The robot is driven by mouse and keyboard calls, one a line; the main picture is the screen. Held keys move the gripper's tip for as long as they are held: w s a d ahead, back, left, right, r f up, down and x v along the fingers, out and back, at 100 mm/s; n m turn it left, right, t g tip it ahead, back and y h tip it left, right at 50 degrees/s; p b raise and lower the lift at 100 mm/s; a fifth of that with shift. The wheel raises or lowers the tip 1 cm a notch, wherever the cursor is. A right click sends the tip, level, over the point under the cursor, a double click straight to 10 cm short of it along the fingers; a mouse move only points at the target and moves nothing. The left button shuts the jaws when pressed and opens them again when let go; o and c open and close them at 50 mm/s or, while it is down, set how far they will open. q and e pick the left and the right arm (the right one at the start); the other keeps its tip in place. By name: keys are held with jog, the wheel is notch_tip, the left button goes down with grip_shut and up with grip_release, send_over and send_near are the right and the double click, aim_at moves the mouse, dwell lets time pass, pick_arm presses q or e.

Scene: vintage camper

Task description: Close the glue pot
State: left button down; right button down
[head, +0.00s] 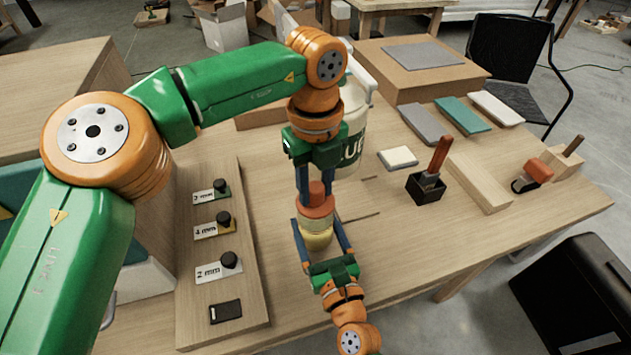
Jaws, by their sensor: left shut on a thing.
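The small glue pot (317,241), pale yellow, stands upright on the wooden table. An orange lid (316,205) with a red knob sits directly over it, and I cannot tell from this angle whether it is fully seated. My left gripper (316,187) points down from above and is shut on the lid, a finger on each side of the knob. My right gripper (322,228) comes from the near side, and its blue fingers are closed around the two sides of the pot.
A large white glue bottle (353,128) stands behind, partly hidden by my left arm. A board with labelled black knobs (251,305) lies left. A black holder with a red-handled tool (426,187), a small pale block (398,157) and a wooden bar (478,180) are right.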

pick_arm(q)
jog(key=shift+f, duration=0.1)
jog(key=shift+c, duration=2.2)
grip_release()
notch_tip(320, 180, up, 7)
jog(key=shift+r, duration=0.2)
